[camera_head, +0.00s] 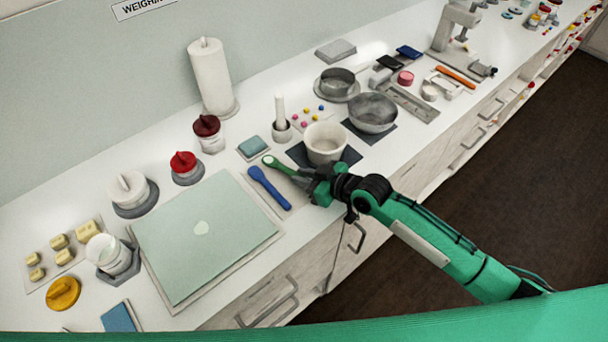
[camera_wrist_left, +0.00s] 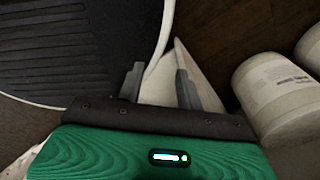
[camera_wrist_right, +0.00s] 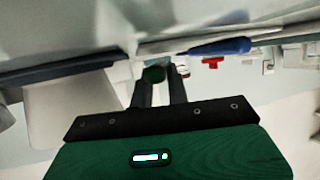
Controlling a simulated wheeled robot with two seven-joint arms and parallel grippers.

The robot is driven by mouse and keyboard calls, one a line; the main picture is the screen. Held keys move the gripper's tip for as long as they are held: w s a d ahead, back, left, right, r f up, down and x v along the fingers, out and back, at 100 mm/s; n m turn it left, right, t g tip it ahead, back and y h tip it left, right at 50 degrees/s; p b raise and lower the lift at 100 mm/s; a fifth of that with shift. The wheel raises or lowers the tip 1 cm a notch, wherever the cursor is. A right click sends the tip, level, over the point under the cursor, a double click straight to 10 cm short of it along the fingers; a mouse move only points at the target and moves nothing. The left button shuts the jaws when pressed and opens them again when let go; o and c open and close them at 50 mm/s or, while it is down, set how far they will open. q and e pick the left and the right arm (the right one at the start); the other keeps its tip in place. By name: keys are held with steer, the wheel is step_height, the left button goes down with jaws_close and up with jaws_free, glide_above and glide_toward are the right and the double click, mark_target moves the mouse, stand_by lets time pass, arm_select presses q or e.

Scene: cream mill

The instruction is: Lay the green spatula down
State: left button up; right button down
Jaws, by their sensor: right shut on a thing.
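The green spatula (camera_head: 272,162) is over the counter near the middle of the head view, its green end pointing up and left. My right gripper (camera_head: 309,180) is shut on its near end. I cannot tell whether the spatula touches the surface below. In the right wrist view a small dark green part (camera_wrist_right: 154,74) shows at the fingertips of my right gripper (camera_wrist_right: 163,80). A blue spatula (camera_head: 268,187) lies just left of it and also shows in the right wrist view (camera_wrist_right: 220,47). My left gripper (camera_wrist_left: 158,80) is open and empty, outside the head view.
A white bowl (camera_head: 325,145) on a dark mat stands just beyond my right gripper. A pale green board (camera_head: 190,255) covers the counter to the left. A blue-green block (camera_head: 252,146) lies behind the spatulas. In the left wrist view, white jars (camera_wrist_left: 275,90) stand at the right.

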steer(key=shift+f, duration=0.1)
stand_by(0.3)
steer(key=shift+f, duration=0.35)
steer(key=c, duration=1.3)
jaws_free()
steer(key=b+v, duration=0.3)
steer(key=v, duration=0.9)
steer(key=shift+s+d, duration=0.2)
steer(key=shift+d, duration=0.05)
steer(key=shift+s+d+r, duration=0.35)
steer(key=shift+d+r, duration=0.05)
